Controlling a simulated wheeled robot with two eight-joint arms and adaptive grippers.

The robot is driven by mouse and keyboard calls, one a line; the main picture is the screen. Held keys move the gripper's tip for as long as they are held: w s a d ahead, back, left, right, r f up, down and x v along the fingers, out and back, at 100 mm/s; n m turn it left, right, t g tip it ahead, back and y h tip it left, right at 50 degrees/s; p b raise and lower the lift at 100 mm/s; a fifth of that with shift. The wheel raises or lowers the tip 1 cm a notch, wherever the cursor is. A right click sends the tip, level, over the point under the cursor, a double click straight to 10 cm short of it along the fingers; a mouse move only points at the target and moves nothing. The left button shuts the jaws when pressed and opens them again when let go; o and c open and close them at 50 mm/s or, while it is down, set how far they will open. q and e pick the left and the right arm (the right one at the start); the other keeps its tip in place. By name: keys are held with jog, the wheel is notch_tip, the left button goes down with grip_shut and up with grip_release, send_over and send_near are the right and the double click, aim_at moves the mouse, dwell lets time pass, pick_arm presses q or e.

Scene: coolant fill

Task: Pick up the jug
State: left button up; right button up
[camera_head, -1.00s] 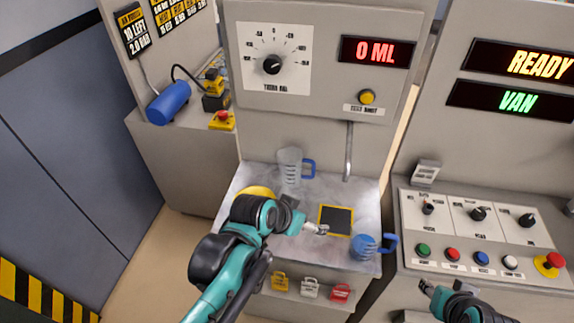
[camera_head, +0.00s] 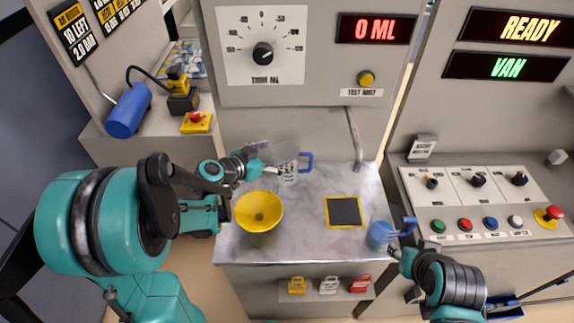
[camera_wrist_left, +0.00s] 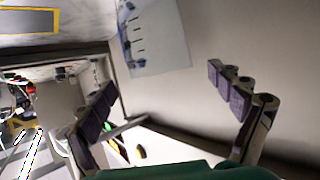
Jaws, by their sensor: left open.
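A clear jug (camera_head: 289,170) with a blue handle and dark scale marks stands on the marble-look counter (camera_head: 300,245), below the dial panel. In the left wrist view the clear, marked jug (camera_wrist_left: 155,38) shows at the top, beyond the fingers. My left gripper (camera_head: 268,160) is open just left of the jug; its spread fingers (camera_wrist_left: 165,88) have nothing between them. Whether they touch the jug I cannot tell. A blue cup-like vessel (camera_head: 379,235) with a handle stands at the counter's front right. My right gripper (camera_head: 396,250) is close by its handle; its jaws are too small to read.
A yellow bowl (camera_head: 259,211) stands in front of my left gripper. A black pad with a yellow border (camera_head: 345,212) lies right of it. A metal pipe (camera_head: 355,140) comes down behind the counter. A button console (camera_head: 480,200) stands at the right.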

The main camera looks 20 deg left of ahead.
aim_at(286, 151)
pick_arm(q)
jog(key=b+x, duration=0.1)
jog(key=x, duration=0.3)
jog(key=shift+r, duration=0.1)
jog(key=shift+w+d+b, duration=0.2)
jog(key=shift+w+b, duration=0.1)
jog(key=shift+s, duration=0.1)
jog(key=c, duration=1.7)
jog(key=shift+o, duration=0.2)
